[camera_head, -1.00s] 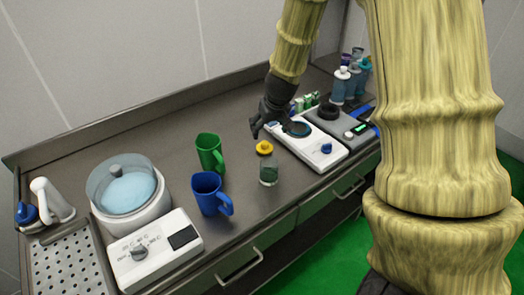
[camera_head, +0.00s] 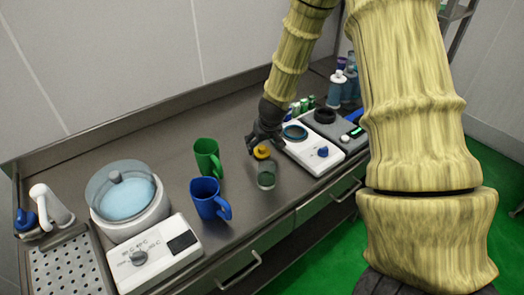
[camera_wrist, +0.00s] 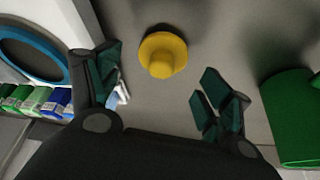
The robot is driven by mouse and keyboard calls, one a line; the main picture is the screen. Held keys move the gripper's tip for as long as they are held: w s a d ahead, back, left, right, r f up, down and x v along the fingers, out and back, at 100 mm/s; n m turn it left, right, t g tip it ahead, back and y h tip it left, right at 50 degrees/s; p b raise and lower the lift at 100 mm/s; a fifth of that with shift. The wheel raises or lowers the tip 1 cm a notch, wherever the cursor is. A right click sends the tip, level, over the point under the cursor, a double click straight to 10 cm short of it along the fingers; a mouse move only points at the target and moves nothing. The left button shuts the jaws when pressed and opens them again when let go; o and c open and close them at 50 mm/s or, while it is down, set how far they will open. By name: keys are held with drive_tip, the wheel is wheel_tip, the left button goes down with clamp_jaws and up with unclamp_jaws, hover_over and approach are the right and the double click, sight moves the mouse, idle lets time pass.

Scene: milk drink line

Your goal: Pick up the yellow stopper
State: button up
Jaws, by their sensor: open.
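The yellow stopper (camera_head: 261,152) sits on the steel counter behind a small glass jar (camera_head: 267,176). In the wrist view the yellow stopper (camera_wrist: 162,53) is round with a raised middle and lies ahead of the fingertips, roughly centred between them. My gripper (camera_head: 258,145) is over the counter close beside the stopper in the head view. In the wrist view my gripper (camera_wrist: 163,88) is open with nothing between its dark green finger pads. The glass jar is not seen in the wrist view.
A green mug (camera_head: 208,158) and a blue mug (camera_head: 209,198) stand left of the jar. The green mug (camera_wrist: 293,117) is right of my fingers in the wrist view. A white device (camera_head: 315,155) stands to the right. A white heated pot (camera_head: 135,225) stands farther left.

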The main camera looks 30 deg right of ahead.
drive_tip(key=shift+x, duration=1.45)
drive_tip(key=c, duration=0.8)
